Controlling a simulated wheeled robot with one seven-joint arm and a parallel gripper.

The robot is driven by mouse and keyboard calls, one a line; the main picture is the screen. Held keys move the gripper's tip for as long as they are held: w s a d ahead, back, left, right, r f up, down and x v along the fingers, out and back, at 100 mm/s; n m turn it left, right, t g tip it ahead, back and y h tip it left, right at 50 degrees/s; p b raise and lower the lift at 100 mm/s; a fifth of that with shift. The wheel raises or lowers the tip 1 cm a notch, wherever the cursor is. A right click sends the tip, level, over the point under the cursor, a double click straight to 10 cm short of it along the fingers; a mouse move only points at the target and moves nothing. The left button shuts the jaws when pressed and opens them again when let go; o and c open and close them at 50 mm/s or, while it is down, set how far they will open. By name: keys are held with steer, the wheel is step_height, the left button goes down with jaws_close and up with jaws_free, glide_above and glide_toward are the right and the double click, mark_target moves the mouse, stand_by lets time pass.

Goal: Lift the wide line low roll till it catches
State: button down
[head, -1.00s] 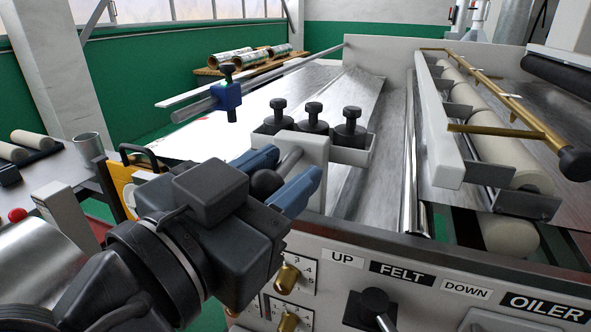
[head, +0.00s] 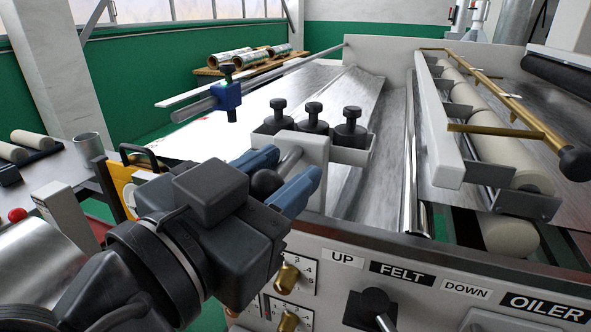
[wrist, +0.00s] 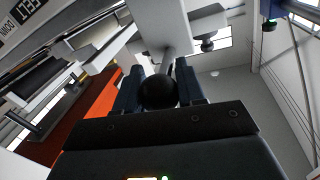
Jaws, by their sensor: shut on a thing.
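My gripper (head: 296,162) is shut on a black ball knob (head: 266,183), with one blue finger on each side of it. The knob sits on a short grey lever (head: 289,160) that runs into a pale block on the near side of the machine. In the wrist view the knob (wrist: 158,92) lies between the two fingers, and the lever goes up beyond it. A pale roll (head: 510,236) lies low at the right, partly hidden under the frame. A steel roll (head: 410,170) runs along the bed. I cannot tell which roll the lever moves.
Black thumbscrews (head: 313,115) stand just beyond the knob. A blue clamp (head: 228,98) sits on a rail to the left. The front panel has a black FELT lever (head: 375,302) and brass knobs (head: 287,278). A brass rail (head: 500,95) and rollers fill the right.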

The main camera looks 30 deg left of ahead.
steer(key=shift+r, duration=0.1)
step_height(320, 180, up, 17)
steer(key=p, duration=0.8)
steer(key=shift+r, duration=0.2)
steer(key=shift+d, duration=0.1)
steer(key=c, duration=1.1)
jaws_free()
steer(key=shift+r, duration=0.1)
steer(key=o, duration=0.4)
steer(key=shift+f, duration=0.3)
steer(key=shift+s+b, duration=0.95)
steer(key=shift+s, duration=2.95)
